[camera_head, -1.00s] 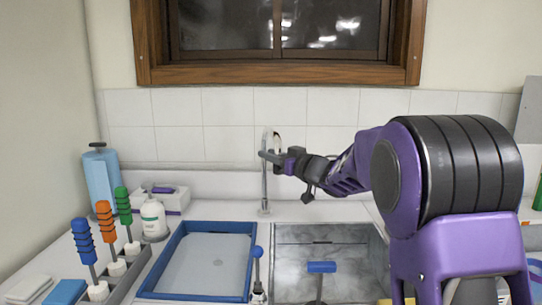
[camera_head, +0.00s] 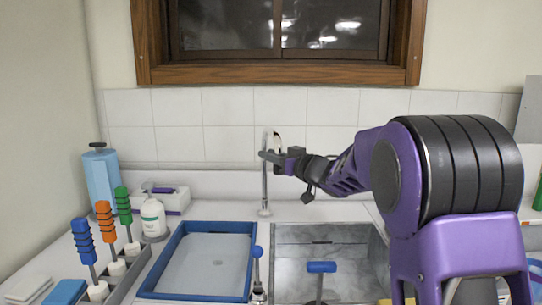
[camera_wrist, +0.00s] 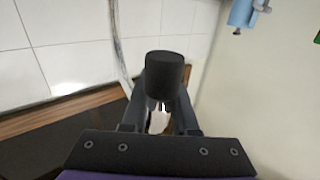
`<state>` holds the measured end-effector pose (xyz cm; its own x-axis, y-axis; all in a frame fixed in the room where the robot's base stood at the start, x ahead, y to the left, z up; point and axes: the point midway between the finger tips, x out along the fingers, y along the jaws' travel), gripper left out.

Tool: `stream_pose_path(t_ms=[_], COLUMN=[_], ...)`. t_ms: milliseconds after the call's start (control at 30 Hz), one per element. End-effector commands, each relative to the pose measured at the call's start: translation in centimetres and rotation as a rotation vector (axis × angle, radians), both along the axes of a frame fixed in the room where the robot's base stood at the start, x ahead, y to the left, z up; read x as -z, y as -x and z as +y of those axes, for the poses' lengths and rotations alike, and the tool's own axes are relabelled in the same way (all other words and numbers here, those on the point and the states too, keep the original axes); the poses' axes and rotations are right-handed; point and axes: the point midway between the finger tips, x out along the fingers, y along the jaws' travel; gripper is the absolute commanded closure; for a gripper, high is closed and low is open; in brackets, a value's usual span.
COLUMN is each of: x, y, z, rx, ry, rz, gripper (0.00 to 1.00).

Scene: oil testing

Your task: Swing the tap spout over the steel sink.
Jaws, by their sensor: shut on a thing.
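The tap (camera_head: 264,187) is a thin upright silver pipe behind the two basins, close to the gap between them. Its spout bends over at the top. My gripper (camera_head: 272,157) reaches in from the right and is shut at the spout's end, near the top of the pipe. In the wrist view, a black cylindrical piece (camera_wrist: 165,72) sits between the fingers, with the silver pipe (camera_wrist: 118,50) beside it. The steel sink (camera_head: 340,262) is the right basin, in front of the tap. The fingers' exact contact is hard to see.
A blue-rimmed basin (camera_head: 238,295) lies left of the steel sink. A blue-handled tool (camera_head: 321,267) stands upright at the sink's front. Coloured-handled brushes (camera_head: 104,222), a white bottle (camera_head: 153,217) and a blue roll (camera_head: 101,178) stand at left. A tiled wall (camera_head: 228,138) is behind the tap.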

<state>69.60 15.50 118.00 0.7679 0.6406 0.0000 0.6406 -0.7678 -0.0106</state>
Motion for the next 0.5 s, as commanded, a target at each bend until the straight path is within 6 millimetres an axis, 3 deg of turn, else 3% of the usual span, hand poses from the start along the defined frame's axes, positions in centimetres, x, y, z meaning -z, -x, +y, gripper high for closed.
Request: stream_pose_path(t_ms=[500], x=[-0.28], y=[-0.16], z=[-0.68], rx=[0.001], ry=[0.001], rz=[0.002], gripper=[1.0])
